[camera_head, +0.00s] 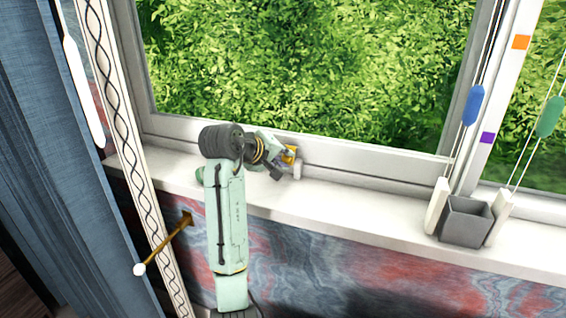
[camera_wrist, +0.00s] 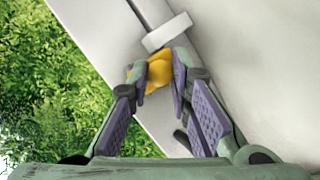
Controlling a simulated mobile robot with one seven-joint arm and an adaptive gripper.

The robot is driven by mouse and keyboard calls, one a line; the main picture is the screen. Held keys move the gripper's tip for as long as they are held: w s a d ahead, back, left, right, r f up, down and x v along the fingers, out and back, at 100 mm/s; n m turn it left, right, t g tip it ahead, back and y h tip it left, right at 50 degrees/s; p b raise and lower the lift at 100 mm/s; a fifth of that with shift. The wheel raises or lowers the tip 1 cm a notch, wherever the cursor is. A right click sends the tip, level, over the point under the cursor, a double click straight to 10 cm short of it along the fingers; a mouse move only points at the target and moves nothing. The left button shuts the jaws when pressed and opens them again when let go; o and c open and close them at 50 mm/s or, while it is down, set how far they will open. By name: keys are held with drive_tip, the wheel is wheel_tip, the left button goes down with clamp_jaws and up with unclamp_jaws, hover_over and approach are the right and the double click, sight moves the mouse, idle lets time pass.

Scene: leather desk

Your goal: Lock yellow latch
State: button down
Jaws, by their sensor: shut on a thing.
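The yellow latch (camera_wrist: 159,72) sits on the white window frame, beside a white block-shaped fitting (camera_wrist: 167,32). In the wrist view my gripper (camera_wrist: 164,80) has its purple-padded fingertips on either side of the latch's rounded yellow part, shut on it. In the head view the latch (camera_head: 289,155) is a small yellow patch at the lower window rail, with my gripper (camera_head: 282,158) reaching it from the left. My fingers partly cover the latch in both views. Its exact turn angle is hard to tell.
A white sill (camera_head: 350,214) runs below the window. A grey square cup (camera_head: 466,221) stands at its right, near blind cords with blue (camera_head: 473,105) and green (camera_head: 550,117) pulls. A brass rod with a white knob (camera_head: 140,269) juts out at the left, near a blue curtain (camera_head: 50,150).

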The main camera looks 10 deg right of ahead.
wheel_tip(320, 180, down, 2)
drive_tip(key=t+h+b, duration=0.2)
drive_tip(key=b, duration=0.2)
drive_tip(key=shift+w+d, duration=0.1)
drive_tip(key=shift+w+f+m+t+h+b, duration=0.1)
drive_tip(key=shift+f+m+t+h+b, duration=0.15)
drive_tip(key=shift+t+b, duration=0.45)
drive_tip(key=shift+w+d+h+b, duration=0.1)
drive_tip(key=shift+h+b, duration=0.35)
drive_tip(key=shift+b, duration=0.35)
drive_tip(key=shift+r+t, duration=0.1)
drive_tip(key=shift+t, duration=0.2)
drive_tip(key=c, duration=1.5)
unclamp_jaws()
drive_tip(key=shift+o, duration=0.2)
drive_tip(key=v, duration=1.2)
